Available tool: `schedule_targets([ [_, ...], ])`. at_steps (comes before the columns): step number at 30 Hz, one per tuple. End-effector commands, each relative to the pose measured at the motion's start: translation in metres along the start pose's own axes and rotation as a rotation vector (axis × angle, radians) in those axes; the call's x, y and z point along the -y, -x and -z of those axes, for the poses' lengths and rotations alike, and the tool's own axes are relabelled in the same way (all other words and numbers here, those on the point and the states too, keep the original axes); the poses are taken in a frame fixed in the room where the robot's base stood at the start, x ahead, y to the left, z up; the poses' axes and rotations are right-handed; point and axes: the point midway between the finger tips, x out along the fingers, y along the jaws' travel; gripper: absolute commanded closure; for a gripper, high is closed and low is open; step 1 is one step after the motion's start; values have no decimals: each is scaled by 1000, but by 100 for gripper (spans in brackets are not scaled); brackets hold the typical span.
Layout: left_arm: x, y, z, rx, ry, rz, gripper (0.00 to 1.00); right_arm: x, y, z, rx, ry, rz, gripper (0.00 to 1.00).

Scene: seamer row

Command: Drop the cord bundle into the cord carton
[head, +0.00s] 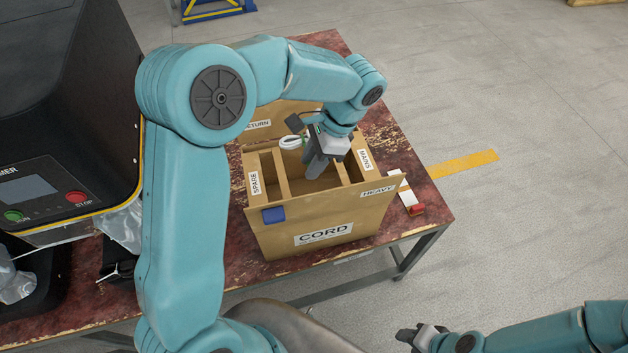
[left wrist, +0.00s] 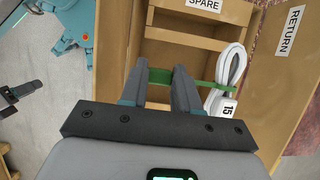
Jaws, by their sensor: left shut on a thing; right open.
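The cord bundle (left wrist: 231,68) is a white coil with a green tie and a white tag marked 15. My left gripper (left wrist: 160,76) is shut on the green tie, and the white coil hangs off to one side of the fingers. In the head view my left gripper (head: 316,168) is over the cord carton (head: 285,234), with the coil (head: 291,142) partly visible beside it. The carton is brown, open-topped and divided, with CORD, SPARE, MAINS and HEAVY labels. The gripper hides part of its inside. My right gripper (head: 418,337) is open and empty at the lower right.
A black machine (head: 62,95) with a screen and buttons stands at the left. A red object (head: 416,209) lies near the worn red table's right edge.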

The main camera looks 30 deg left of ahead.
Motion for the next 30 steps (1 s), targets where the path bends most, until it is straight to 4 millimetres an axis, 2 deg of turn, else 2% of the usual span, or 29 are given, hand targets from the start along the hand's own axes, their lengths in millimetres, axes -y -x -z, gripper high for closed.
schedule_targets([
  [7,-4,-20,4,0,-2,0,100,-4,-10,0,1,-2,0,55],
  [16,-5,-56,17,0,-2,0,100,-14,-38,1,0,-1,0,55],
  [20,-4,-62,21,-1,-2,1,100,-16,-43,0,1,-1,0,55],
  [27,-3,-60,22,-1,-2,1,100,-15,-42,1,0,-1,0,55],
  [28,-2,-60,22,-1,-2,1,63,-15,-42,1,0,-1,0,55],
  [30,-2,-60,22,-1,-2,1,40,-15,-42,1,0,-1,0,55],
])
